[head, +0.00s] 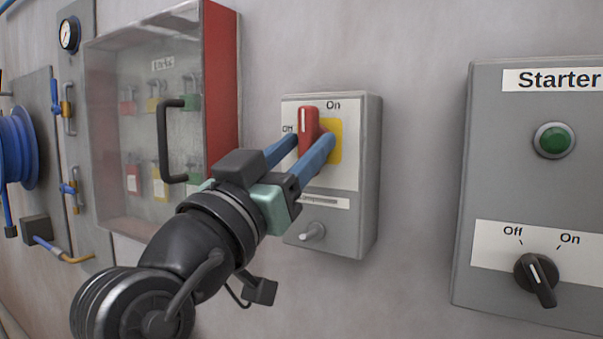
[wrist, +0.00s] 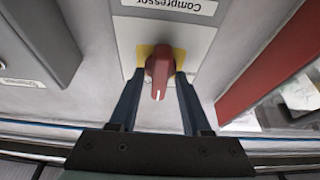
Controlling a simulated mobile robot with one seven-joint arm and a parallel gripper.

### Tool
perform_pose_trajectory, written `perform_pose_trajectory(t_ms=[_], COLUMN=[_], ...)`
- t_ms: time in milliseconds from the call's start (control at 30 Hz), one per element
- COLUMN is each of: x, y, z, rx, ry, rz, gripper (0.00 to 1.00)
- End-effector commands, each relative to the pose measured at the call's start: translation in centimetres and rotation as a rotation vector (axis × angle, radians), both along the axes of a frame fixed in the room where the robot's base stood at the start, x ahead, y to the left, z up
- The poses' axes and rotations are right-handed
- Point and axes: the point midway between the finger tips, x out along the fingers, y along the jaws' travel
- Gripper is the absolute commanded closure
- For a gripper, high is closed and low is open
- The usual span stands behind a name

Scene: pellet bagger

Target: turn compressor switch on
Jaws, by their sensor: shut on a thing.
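The compressor switch is a red rotary handle (head: 308,121) on a yellow plate (head: 335,142), on the front of a grey wall box (head: 368,160). The handle stands about upright with its white mark at the top, just left of the "On" label; the "Off" label is to its left, partly covered. My gripper (head: 313,143) reaches in from the lower left, shut on the handle with one blue finger on each side. In the wrist view the red handle (wrist: 159,68) sits between the fingertips (wrist: 157,77), below an upside-down "Compressor" label (wrist: 178,5).
A red-framed lock cabinet (head: 222,80) with a clear front and black handle (head: 171,140) is close on the left. A small grey toggle (head: 312,232) is lower on the box. A Starter panel (head: 480,190) with a black knob (head: 536,275) is to the right, past bare wall.

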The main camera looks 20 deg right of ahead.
Motion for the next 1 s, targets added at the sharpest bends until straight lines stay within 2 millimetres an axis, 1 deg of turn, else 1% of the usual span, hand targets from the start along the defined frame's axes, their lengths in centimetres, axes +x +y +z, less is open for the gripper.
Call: perform_pose_trajectory(t_ms=[567, 600, 633, 867, 1000], x=[-0.04, -0.03, -0.03, -0.03, -0.5], y=[0.06, 0.07, 0.06, 0.08, 0.85], z=[0.35, 0.36, 0.35, 0.16, -0.35], rx=[0.016, 0.016, 0.016, 0.016, 0.016], ry=[-0.032, -0.032, -0.032, -0.028, -0.026], rz=[0.003, 0.003, 0.003, 0.001, 0.002], gripper=[1.0, 0.47, 0.45, 0.45, 0.45])
